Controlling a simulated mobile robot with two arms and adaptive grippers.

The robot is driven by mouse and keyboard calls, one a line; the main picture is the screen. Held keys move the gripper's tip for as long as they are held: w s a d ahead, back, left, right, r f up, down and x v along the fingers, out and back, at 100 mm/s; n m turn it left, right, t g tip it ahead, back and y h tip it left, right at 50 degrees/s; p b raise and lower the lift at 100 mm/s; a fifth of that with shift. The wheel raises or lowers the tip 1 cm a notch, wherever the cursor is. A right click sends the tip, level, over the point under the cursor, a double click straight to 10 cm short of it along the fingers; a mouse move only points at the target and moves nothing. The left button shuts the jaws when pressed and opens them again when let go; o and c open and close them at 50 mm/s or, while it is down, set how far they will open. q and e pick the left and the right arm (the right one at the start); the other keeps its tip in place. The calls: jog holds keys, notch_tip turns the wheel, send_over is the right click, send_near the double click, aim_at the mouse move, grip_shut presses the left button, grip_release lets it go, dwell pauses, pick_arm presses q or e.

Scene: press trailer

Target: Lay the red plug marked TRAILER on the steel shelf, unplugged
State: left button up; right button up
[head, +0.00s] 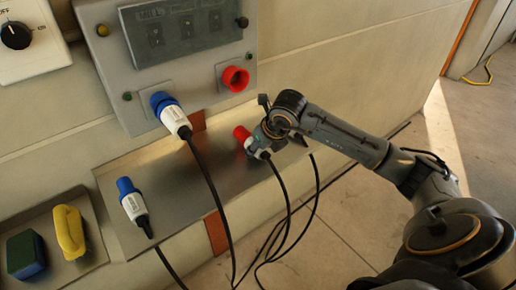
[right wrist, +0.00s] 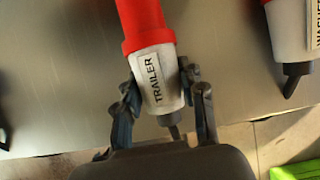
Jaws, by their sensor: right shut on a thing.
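The red plug marked TRAILER (right wrist: 155,75) has a red nose and a white body, with its label readable in the right wrist view. In the head view its red nose (head: 241,134) shows just left of my right gripper (head: 262,143). My right gripper (right wrist: 163,108) is shut around the plug's white body, one finger on each side. The plug is over the steel shelf (head: 185,190), apart from the red socket (head: 235,79) on the panel. I cannot tell whether it touches the shelf. My left gripper is not in view.
A second red and white plug (right wrist: 288,30) lies to the right in the wrist view. A blue plug (head: 172,115) sits in the panel; another blue plug (head: 132,204) lies on the shelf. Black cables (head: 215,200) hang across. A sponge tray (head: 97,243) is at left.

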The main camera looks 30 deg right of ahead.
jog(key=o, duration=1.4)
jog(key=shift+c, duration=0.2)
jog(key=v, duration=1.2)
jog(key=shift+s, duration=0.1)
